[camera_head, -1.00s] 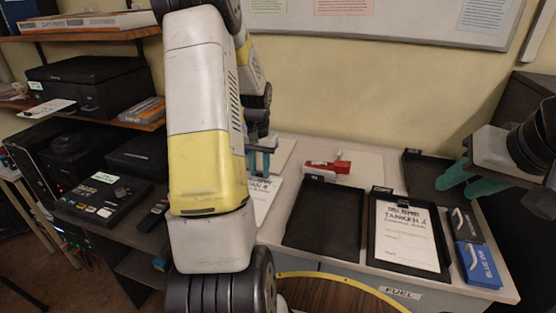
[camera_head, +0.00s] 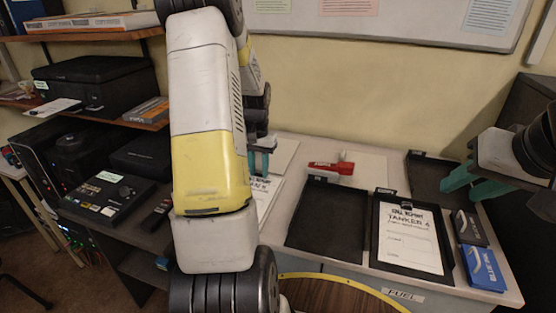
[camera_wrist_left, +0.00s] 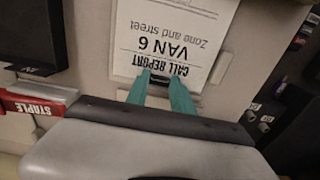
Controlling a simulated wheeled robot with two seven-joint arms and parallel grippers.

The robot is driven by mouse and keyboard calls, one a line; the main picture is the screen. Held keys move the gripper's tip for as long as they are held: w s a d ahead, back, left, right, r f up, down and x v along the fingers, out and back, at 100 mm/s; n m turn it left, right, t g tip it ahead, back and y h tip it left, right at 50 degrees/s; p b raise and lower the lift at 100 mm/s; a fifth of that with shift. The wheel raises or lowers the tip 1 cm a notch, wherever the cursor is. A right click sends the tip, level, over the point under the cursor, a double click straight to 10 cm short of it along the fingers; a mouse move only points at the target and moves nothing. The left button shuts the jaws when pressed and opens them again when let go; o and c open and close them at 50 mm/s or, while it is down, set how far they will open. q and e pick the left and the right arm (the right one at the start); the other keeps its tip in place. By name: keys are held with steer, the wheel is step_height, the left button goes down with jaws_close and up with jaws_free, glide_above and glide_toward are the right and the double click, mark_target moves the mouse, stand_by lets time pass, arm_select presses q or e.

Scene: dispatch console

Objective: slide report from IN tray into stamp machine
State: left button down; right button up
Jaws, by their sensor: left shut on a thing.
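A white call report marked VAN 6 (camera_wrist_left: 170,40) lies flat in the left wrist view, with a dark clip at its near edge. My left gripper (camera_wrist_left: 160,90) has its teal fingers closed at that clip. In the head view my left gripper (camera_head: 262,160) is partly behind my arm, above the same sheet (camera_head: 264,194). An empty black tray (camera_head: 326,225) stands to its right. Another black tray (camera_head: 379,262) holds a TANKER 4 report (camera_head: 411,238). Their labels are too small to read surely. My right gripper (camera_head: 466,183) is open and empty at the right. I cannot make out the stamp machine surely.
A red stapler (camera_head: 331,168) lies behind the empty tray. Another dark tray (camera_head: 430,170) is at the back right. Dark and blue boxes (camera_head: 481,268) sit at the right edge. A shelf with a black printer (camera_head: 98,85) and a control panel (camera_head: 108,194) are at left.

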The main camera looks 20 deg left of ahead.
arm_select(q)
steer(key=shift+a, duration=0.3)
stand_by(0.6)
steer(key=shift+c, duration=2.3)
jaws_free()
steer(key=shift+r, duration=3.5)
